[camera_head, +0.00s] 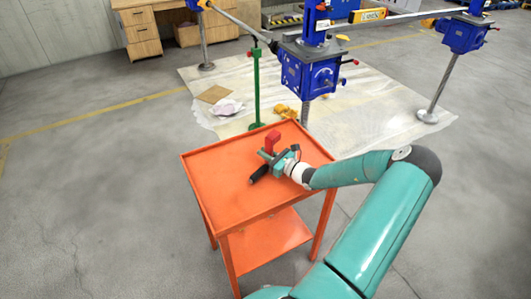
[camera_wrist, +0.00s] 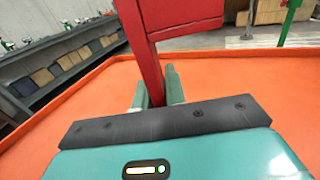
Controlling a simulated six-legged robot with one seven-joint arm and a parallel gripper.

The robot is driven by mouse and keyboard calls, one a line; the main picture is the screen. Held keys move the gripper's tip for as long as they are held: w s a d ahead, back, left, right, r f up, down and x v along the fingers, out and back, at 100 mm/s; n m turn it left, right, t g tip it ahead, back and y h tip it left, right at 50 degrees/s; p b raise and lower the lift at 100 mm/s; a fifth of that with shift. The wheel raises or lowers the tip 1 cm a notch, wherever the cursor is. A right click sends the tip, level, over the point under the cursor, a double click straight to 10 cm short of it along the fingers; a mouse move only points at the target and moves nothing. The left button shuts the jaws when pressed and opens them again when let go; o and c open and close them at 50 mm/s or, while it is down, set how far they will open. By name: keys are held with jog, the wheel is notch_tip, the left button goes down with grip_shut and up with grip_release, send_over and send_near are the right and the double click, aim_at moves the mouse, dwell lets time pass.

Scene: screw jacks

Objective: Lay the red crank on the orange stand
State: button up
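The orange stand (camera_head: 215,178) is a two-level table with a raised rim, at the centre of the head view; its top fills much of the wrist view (camera_wrist: 245,80). My gripper (camera_head: 270,155) is low over the right-hand part of the stand's top. In the wrist view the green fingers (camera_wrist: 157,92) stand on either side of the red crank (camera_wrist: 146,58), and the gripper looks shut on it. A red block-like part of the crank (camera_head: 272,138) shows above the fingers in the head view. Its lower end is hidden, so I cannot tell whether it touches the top.
Blue screw jacks (camera_head: 310,70) on metal posts stand behind the stand on a pale sheet (camera_head: 370,125). A green post (camera_head: 256,90) rises just behind the stand's far edge. The left part of the stand's top is bare. Wooden drawers (camera_head: 142,35) are at the back left.

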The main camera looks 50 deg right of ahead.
jog(key=o, duration=0.3)
jog(key=shift+o, duration=0.2)
jog(key=shift+r, duration=0.1)
